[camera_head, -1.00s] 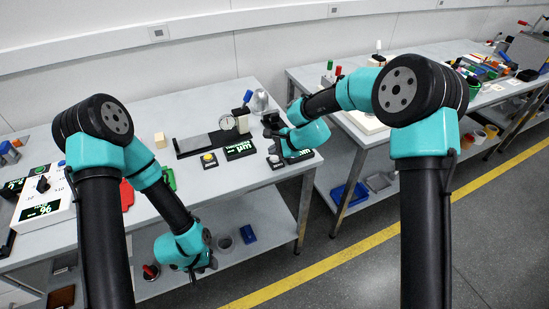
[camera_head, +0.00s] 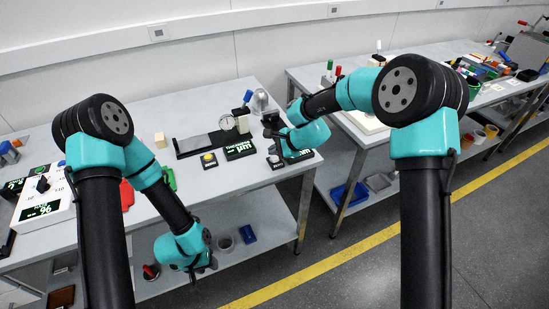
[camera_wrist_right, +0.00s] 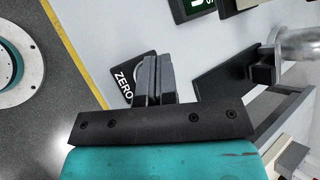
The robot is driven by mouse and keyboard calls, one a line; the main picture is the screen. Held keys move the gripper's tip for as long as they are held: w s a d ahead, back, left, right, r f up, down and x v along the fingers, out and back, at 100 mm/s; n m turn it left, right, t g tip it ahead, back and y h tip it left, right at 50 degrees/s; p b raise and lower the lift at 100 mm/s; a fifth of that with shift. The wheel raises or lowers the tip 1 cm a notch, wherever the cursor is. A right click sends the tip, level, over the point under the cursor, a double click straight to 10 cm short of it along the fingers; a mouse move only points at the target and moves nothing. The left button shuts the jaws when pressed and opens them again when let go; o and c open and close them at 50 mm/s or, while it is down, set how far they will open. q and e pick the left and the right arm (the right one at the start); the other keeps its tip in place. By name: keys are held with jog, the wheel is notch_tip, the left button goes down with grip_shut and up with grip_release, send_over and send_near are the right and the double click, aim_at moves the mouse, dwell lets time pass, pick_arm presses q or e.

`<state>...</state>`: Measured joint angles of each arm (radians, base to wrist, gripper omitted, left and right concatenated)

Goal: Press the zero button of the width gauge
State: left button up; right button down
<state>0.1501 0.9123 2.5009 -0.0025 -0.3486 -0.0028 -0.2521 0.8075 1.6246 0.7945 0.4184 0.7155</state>
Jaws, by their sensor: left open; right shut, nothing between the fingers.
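The black ZERO plate of the width gauge (camera_wrist_right: 123,86) is under my right gripper in the right wrist view. Its round button is mostly hidden behind the fingers. My right gripper (camera_wrist_right: 154,66) is shut and empty, its fingertips over the plate; I cannot tell whether they touch the button. In the head view my right gripper (camera_head: 274,160) is at the table's right front corner, partly covering that plate (camera_head: 303,156). A black display box with lit characters (camera_head: 240,150) stands just left of it. My left gripper (camera_head: 204,272) is open and empty, low in front of the table.
A black plate with a yellow button (camera_head: 209,160) lies left of the display. Behind are a dark rail fixture (camera_head: 200,143) with a round dial (camera_head: 227,122) and a metal cylinder (camera_head: 261,101). A second table (camera_head: 345,130) stands across a gap to the right.

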aim_at(275, 159)
jog(key=shift+f, duration=0.1)
jog(key=shift+f, duration=0.3)
jog(key=shift+f, duration=0.4)
dwell(1.2)
jog(key=shift+r, duration=0.8)
jog(key=shift+r, duration=0.15)
jog(key=shift+r, duration=2.4)
jog(key=shift+d+f, duration=0.1)
